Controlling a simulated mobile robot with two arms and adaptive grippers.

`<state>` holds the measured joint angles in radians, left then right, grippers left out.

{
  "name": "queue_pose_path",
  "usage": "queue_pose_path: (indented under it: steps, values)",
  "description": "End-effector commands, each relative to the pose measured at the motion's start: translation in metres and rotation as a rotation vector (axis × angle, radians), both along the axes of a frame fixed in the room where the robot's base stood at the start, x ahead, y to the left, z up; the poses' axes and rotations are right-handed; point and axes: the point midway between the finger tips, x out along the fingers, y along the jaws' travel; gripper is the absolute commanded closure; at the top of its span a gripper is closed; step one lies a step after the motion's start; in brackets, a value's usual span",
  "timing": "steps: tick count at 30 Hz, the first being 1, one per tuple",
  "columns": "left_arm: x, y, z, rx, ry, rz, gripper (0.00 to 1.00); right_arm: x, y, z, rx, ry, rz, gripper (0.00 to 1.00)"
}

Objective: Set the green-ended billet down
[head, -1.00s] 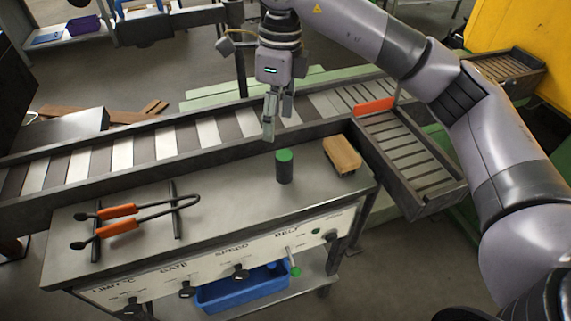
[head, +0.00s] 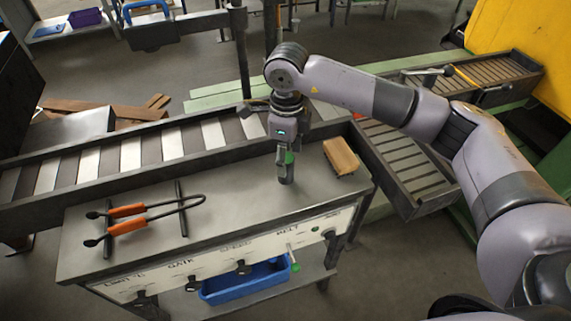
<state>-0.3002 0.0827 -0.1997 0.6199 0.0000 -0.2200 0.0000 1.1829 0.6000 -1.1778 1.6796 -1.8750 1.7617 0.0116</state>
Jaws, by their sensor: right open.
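The green-ended billet (head: 290,157) stands upright on the grey worktop of the control bench (head: 235,205). Most of its dark body is hidden behind my right gripper, and a bit of the green end shows. My right gripper (head: 286,176) points down at the billet, with its fingers low, close to the worktop. It is open; whether the fingers touch the billet is hidden. My left gripper is not in view.
A wooden block (head: 341,157) lies just right of the billet. Tongs with orange grips (head: 127,211) rest on a rack at the left. The roller conveyor (head: 130,155) runs behind the bench. A blue bin (head: 245,283) sits below. The worktop between tongs and billet is clear.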

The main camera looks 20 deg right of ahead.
Motion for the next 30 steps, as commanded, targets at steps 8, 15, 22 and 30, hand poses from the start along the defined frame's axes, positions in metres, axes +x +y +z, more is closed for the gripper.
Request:
queue_pose_path:
  steps: [8,15,22,30]
  values:
    - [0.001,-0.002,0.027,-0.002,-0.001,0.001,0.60,-0.002,0.003,-0.037,0.000,0.005,0.000,0.44]
    - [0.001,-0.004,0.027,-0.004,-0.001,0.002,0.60,-0.001,0.003,-0.047,0.000,0.000,0.001,0.44]
    - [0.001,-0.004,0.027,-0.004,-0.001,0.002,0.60,-0.001,0.003,-0.046,0.001,0.001,0.001,0.53]
    - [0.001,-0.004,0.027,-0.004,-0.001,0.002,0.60,-0.001,0.003,-0.046,0.000,0.001,0.001,0.71]
